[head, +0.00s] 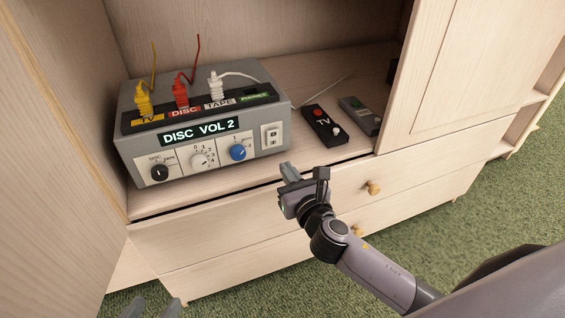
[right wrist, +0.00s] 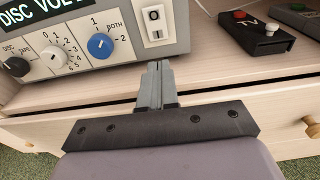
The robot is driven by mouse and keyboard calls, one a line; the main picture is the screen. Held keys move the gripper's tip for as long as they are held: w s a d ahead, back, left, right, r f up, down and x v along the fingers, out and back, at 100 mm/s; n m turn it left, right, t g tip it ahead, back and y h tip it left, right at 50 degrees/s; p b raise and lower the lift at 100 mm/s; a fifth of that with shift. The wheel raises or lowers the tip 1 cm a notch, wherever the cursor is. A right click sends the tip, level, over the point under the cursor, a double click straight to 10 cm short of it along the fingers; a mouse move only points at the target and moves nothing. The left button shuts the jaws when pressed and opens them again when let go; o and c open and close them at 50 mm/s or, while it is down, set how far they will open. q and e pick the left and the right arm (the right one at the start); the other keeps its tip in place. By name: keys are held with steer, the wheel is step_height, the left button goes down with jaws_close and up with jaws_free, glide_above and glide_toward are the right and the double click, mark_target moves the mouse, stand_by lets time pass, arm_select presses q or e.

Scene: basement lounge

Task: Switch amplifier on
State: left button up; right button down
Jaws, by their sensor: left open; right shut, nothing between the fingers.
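The amplifier (head: 205,165) is a grey box on the cabinet shelf, with a lit display (head: 201,132) reading "DISC VOL 2". The switch also shows in the right wrist view (right wrist: 154,24). My right gripper (head: 287,171) is shut and empty, in front of and below the switch, apart from it. Its fingers (right wrist: 160,70) point toward the amplifier's lower front. My left gripper (head: 151,307) shows only its fingertips at the bottom left, open.
Yellow, red and white plugs (head: 217,87) with cables stand on the amplifier's top. Cabinet walls flank the shelf; drawers with round knobs (head: 374,187) are below.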

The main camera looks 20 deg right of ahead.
arm_select(q)
steer(key=shift+s+a+f, duration=0.15)
steer(key=shift+a, duration=0.15)
arm_select(e)
steer(key=s, duration=0.7)
steer(key=shift+s+d+f, duration=0.2)
steer(key=shift+f, duration=0.25)
arm_select(q)
steer(key=shift+d, duration=0.1)
